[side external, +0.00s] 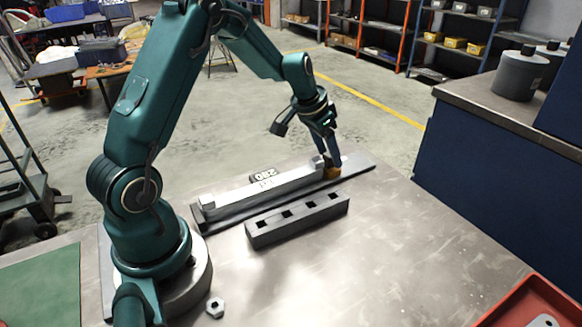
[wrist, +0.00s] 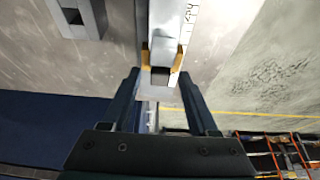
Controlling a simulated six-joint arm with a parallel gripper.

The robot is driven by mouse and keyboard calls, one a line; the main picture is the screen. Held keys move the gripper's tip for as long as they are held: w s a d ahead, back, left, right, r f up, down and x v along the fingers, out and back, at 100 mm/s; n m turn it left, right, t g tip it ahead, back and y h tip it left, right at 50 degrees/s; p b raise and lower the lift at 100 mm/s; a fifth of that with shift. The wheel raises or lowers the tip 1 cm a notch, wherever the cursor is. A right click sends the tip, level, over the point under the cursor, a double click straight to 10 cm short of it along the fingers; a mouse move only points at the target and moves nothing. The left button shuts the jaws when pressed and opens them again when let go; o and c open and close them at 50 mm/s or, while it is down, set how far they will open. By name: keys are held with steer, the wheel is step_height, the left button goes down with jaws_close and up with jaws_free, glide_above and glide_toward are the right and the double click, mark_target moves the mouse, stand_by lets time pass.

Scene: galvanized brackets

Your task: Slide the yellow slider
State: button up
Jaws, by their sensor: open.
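The yellow slider (side external: 332,173) sits at the right end of a long grey metal rail (side external: 262,186) on a dark base strip. In the wrist view, yellow parts of the slider (wrist: 147,58) show on both sides of the rail end, with a grey piece in the middle. My gripper (side external: 328,158) is over the slider end of the rail and partly hides it in the side view. In the wrist view, my gripper (wrist: 161,82) is open, with one finger on each side of the slider's line. Gaps show between fingers and slider; contact cannot be told.
A dark block with several square holes (side external: 297,221) lies in front of the rail; it also shows in the wrist view (wrist: 92,22). A hex nut (side external: 215,308) and a red tray (side external: 535,299) are near the front. The table right of the block is clear.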

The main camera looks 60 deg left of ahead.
jaws_close()
stand_by(1.3)
